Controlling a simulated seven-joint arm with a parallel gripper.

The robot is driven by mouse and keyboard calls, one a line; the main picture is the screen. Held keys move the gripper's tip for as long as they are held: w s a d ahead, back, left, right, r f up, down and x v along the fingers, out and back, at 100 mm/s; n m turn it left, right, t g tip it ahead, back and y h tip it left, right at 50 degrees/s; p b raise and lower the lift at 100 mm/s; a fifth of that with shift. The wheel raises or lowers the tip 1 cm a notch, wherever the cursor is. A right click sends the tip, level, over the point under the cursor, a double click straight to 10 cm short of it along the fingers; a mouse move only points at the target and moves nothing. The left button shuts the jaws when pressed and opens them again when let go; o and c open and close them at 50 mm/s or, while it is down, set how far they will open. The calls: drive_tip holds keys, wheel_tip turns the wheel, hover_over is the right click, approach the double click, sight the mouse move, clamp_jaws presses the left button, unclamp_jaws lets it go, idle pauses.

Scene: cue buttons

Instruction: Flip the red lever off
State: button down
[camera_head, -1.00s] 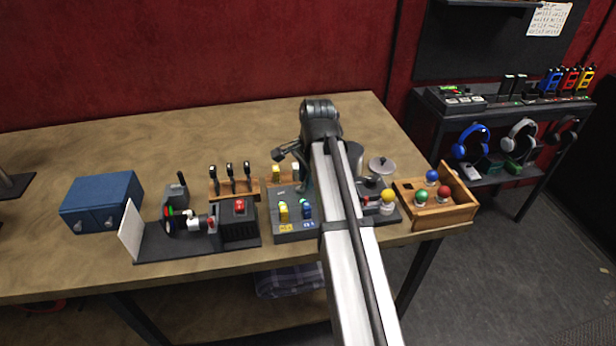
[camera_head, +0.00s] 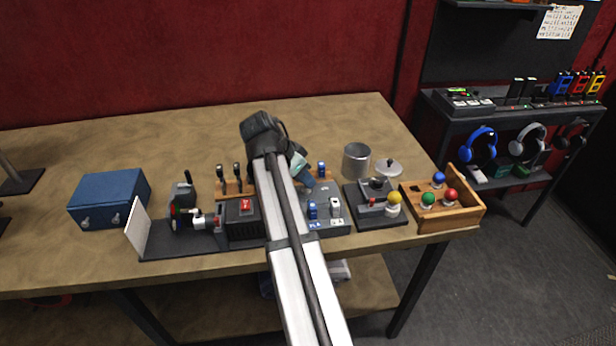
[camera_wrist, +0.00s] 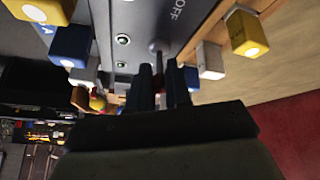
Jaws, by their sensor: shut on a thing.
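In the wrist view the two dark fingers of my gripper (camera_wrist: 160,76) are closed on the thin reddish stem of the red lever (camera_wrist: 159,62). A round grey joint (camera_wrist: 158,46) shows at the stem's end, against the grey switch panel (camera_wrist: 135,20). The word OFF is printed on the panel beside it. In the head view my arm covers the left part of the switch panel (camera_head: 330,227). The red lever and my fingertips are hidden there.
Blue switches (camera_head: 312,210) and white switches (camera_head: 335,207) stand close by on the panel. A black box with a red button (camera_head: 245,206) is left of my arm. A joystick base (camera_head: 382,215), metal cup (camera_head: 356,160) and wooden ball tray (camera_head: 440,222) stand right.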

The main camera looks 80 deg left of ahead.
drive_tip(key=shift+s+t, duration=0.3)
drive_tip(key=shift+t, duration=0.4)
drive_tip(key=shift+f, duration=0.1)
drive_tip(key=c, duration=1.1)
unclamp_jaws()
drive_tip(key=shift+s, duration=0.1)
drive_tip(key=v, duration=1.3)
drive_tip(key=shift+s+d+r, duration=0.1)
drive_tip(key=shift+s+r, duration=0.2)
